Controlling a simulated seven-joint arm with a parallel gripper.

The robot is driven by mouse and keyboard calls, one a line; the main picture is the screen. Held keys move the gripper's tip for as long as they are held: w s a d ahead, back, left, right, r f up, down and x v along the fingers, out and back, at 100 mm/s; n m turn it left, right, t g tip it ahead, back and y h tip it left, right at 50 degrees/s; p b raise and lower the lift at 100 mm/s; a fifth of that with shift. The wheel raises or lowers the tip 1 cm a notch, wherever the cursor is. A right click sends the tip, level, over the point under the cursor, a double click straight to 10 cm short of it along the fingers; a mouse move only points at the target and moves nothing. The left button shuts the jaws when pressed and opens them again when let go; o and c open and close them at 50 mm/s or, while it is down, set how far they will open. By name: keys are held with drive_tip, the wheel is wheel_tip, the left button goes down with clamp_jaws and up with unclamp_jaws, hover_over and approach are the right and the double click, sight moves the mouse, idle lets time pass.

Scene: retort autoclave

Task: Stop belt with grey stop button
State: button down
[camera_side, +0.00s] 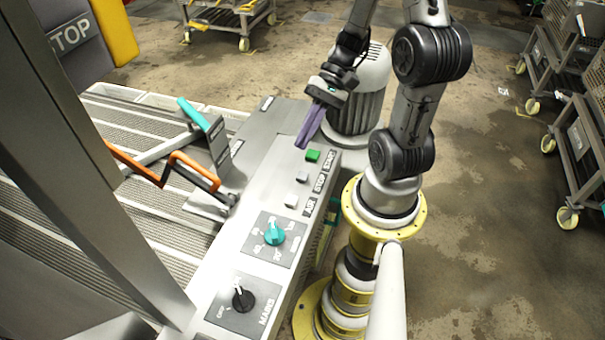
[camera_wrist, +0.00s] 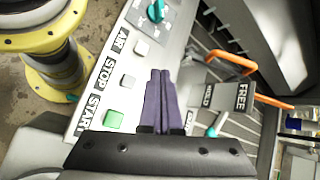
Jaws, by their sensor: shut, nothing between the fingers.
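In the wrist view the stop button (camera_wrist: 127,81) lies left of my fingers. My gripper (camera_side: 302,146) has purple fingers shut together and empty, pointing down over the panel near the green button. In the wrist view my gripper (camera_wrist: 160,72) shows its tips to the right of the button row. The fingers look apart from the stop button.
A teal dial (camera_side: 274,234) and a black MAINS knob (camera_side: 243,298) sit farther down the panel. Orange-handled (camera_side: 205,168) and teal-handled (camera_side: 192,112) levers stand left of the panel, by the ribbed belt (camera_side: 140,130). A ribbed motor housing (camera_side: 357,105) stands behind the panel's end.

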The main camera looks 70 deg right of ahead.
sight(305, 172)
drive_tip(key=shift+f, duration=3.55)
drive_tip(key=shift+f, duration=0.15)
drive_tip(key=shift+f, duration=0.25)
drive_tip(key=shift+f, duration=0.5)
drive_tip(key=shift+r, duration=0.95)
drive_tip(key=shift+r, duration=0.1)
drive_tip(key=shift+r, duration=2.4)
drive_tip(key=shift+a, duration=0.1)
